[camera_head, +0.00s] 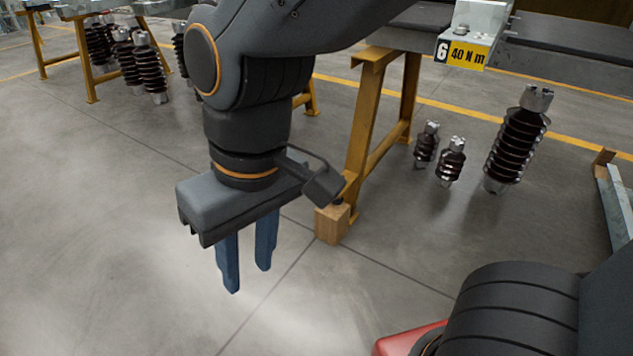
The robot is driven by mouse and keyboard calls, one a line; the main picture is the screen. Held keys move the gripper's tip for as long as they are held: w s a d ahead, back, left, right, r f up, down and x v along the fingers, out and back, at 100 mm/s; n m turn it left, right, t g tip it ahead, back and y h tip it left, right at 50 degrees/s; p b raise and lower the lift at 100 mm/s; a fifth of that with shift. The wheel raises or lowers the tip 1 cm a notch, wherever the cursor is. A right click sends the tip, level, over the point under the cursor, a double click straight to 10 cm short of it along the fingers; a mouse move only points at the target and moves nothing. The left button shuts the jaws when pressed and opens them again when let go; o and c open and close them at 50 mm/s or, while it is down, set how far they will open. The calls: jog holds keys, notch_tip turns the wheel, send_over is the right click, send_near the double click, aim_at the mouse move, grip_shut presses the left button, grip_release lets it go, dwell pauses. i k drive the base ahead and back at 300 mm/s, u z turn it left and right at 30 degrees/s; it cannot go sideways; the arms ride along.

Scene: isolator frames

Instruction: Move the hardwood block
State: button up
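The hardwood block (331,224) is a small light-brown wooden piece low down at the foot of a yellow trestle leg, near the middle of the view. I cannot tell whether the leg rests on it or stands just behind it. My gripper (248,279) points downward to the left of the block. Its two blue fingers are apart with nothing between them. A dark bracket on my gripper reaches in front of the leg just above the block.
The yellow trestle (380,130) carries a dark beam (585,62) with a "6 40 N m" label (463,53). Several ribbed insulators, one a large insulator (517,140), stand to its right. A grey metal profile (615,215) lies at the right edge.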

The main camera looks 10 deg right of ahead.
aim_at(331, 223)
jog(key=u, duration=1.7)
jog(key=i, duration=1.25)
jog(key=z, duration=3.95)
